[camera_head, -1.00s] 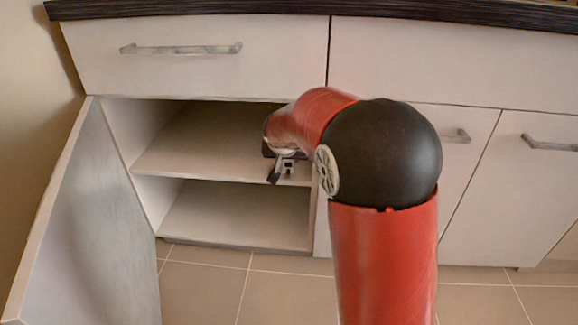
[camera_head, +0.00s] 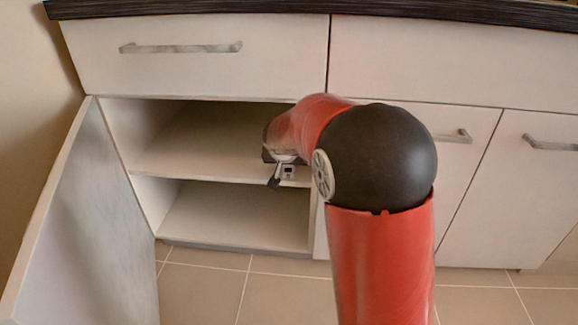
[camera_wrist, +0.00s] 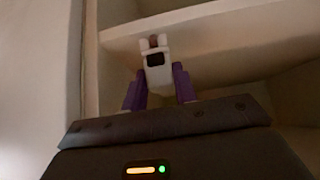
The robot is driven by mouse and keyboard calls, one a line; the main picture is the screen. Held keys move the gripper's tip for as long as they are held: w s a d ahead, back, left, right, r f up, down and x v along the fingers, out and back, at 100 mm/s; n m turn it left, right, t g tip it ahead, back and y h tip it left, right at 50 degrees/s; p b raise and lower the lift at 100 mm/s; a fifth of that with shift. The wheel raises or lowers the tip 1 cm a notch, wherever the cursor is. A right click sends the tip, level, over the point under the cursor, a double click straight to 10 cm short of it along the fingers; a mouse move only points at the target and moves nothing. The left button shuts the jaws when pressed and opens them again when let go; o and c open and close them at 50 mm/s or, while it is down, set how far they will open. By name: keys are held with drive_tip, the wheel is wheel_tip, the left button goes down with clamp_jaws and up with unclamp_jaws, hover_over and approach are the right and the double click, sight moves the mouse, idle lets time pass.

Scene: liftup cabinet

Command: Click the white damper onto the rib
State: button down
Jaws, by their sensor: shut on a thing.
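The white damper (camera_wrist: 158,73) is a small block with a dark square on its face and two short prongs on top. My gripper (camera_wrist: 160,85) is shut on it, with a purple finger on either side. In the head view the damper (camera_head: 289,171) shows at the front edge of the middle shelf, near the cabinet's right side, with my gripper (camera_head: 280,177) around it. The prongs overlap the shelf's front edge in the wrist view; I cannot tell whether they touch it. A small brownish bit shows between the prongs. I cannot make out the rib clearly.
The cabinet is open, with a bare middle shelf (camera_head: 190,155) and an empty lower space. Its open door (camera_head: 85,230) stands at the left. A closed drawer (camera_head: 200,70) is above, and closed doors (camera_head: 440,150) are to the right.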

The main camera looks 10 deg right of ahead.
drive_tip(key=shift+f, duration=0.2)
drive_tip(key=c, duration=1)
unclamp_jaws()
drive_tip(key=s+d+r, duration=0.1)
drive_tip(key=s+r, duration=0.8)
drive_tip(key=s, duration=0.5)
drive_tip(key=s+f+n+g+y, duration=0.2)
drive_tip(key=s+n, duration=0.1)
drive_tip(key=s, duration=1.9)
drive_tip(key=shift+n, duration=0.3)
drive_tip(key=r+p, duration=1.2)
drive_tip(key=p, duration=0.1)
drive_tip(key=shift+a+r, duration=0.2)
drive_tip(key=shift+r, duration=0.05)
